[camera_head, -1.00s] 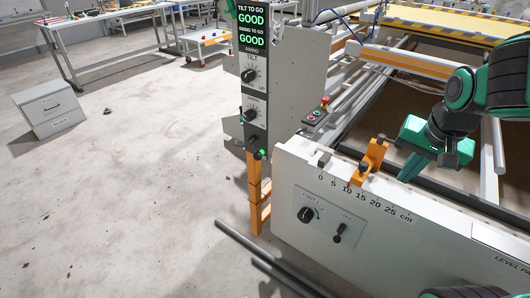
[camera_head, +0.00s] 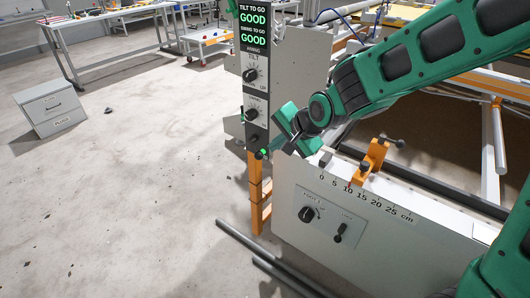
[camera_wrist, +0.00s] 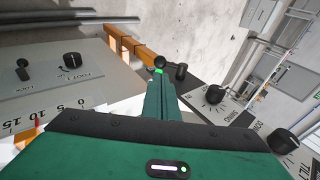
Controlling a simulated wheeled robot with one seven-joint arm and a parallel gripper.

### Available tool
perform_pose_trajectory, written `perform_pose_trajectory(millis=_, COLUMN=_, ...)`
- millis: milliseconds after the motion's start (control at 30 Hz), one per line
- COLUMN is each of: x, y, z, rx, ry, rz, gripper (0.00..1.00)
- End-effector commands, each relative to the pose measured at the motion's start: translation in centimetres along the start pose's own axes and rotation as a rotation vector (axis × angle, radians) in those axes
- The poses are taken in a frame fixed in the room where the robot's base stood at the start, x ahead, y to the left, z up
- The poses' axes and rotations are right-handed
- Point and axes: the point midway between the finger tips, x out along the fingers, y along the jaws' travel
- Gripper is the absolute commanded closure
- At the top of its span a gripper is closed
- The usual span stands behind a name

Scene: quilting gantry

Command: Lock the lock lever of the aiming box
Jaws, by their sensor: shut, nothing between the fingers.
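The lever's lock state is unclear.
A white panel (camera_head: 345,200) with a centimetre scale, a knob and its own lock lever (camera_head: 340,233) stands at right. An orange clamp (camera_head: 371,160) sits on its top edge.

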Motion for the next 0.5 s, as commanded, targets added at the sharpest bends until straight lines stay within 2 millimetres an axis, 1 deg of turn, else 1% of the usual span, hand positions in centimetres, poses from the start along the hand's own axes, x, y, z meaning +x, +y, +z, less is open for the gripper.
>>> perform_pose_trajectory(millis=33, x=0.9, y=0.1, z=0.0, rx=0.000, ry=-0.002, rz=0.003, gripper=1.00)
perform_pose_trajectory(millis=300, x=4.8, y=0.1, z=0.1, rx=-0.001, ry=-0.002, rz=0.003, gripper=1.00)
perform_pose_trajectory(millis=500, x=7.1, y=0.1, z=0.0, rx=-0.001, ry=0.000, rz=0.003, gripper=1.00)
